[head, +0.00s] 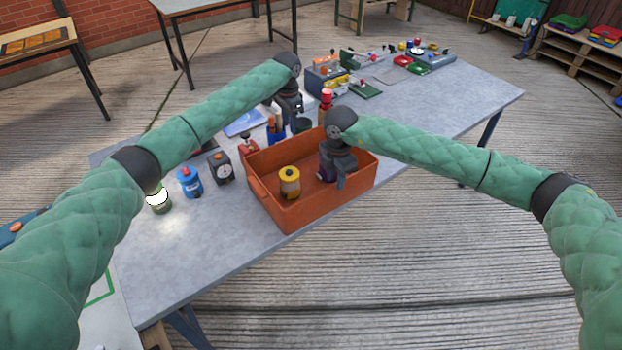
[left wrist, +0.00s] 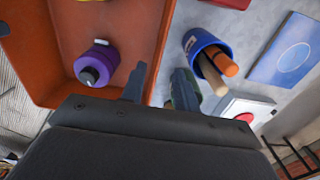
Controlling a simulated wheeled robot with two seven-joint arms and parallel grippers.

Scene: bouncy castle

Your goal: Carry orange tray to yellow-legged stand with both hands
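The orange tray (head: 290,218) rests on the grey table, holding a yellow canister (head: 290,183) and a purple canister (left wrist: 96,63). The purple one is mostly hidden behind my right gripper in the head view. My left gripper (head: 292,104) is at the tray's far side. I cannot clearly identify a yellow-legged stand.
The grey table (head: 215,240) also holds a blue canister (head: 189,182), a dial gauge (head: 221,168) and a blue cup (left wrist: 208,50) of sticks close to the tray. Parts crowd its far end. Other tables and a pallet rack (head: 580,55) stand behind. Plank floor is clear at right.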

